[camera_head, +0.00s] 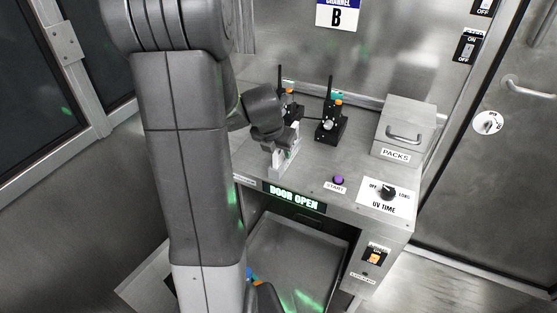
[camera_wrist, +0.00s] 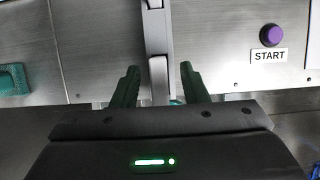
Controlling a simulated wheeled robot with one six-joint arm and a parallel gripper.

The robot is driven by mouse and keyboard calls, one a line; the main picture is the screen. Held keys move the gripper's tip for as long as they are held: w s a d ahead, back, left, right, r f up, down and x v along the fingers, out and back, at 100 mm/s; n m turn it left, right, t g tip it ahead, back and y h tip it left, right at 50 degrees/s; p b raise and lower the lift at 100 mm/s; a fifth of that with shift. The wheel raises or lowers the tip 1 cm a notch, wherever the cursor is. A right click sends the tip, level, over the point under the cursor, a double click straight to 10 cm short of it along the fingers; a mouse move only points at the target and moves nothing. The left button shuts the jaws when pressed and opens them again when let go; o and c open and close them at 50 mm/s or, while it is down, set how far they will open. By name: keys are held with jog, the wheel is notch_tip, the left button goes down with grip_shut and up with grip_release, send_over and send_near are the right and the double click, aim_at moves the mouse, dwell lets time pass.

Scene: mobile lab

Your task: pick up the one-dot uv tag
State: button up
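I cannot pick out the one-dot UV tag in either view. Small blue and orange patches (camera_head: 251,276) show at the bottom of the head view, partly behind my arm, too small to identify. My gripper (camera_wrist: 158,68) shows in the wrist view as two dark green fingers standing apart. No tag shows between them. A pale grey metal bar (camera_wrist: 155,30) runs up the picture in line with the gap, and I cannot tell whether the fingers touch it. In the head view my arm hides much of the left side, and the fingers are not clear.
The UV cabinet's sign (camera_head: 295,198) reads DOOR OPEN, above an open bay with a dark tray (camera_head: 290,245). The purple START button (camera_head: 338,180), UV TIME dial (camera_head: 388,192), PACKS box (camera_head: 404,125) and a black antenna device (camera_head: 330,122) sit on top. A teal block (camera_wrist: 12,78) lies left.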

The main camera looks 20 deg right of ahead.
jog(key=shift+x, duration=0.95)
grip_shut()
jog(key=shift+r, duration=0.1)
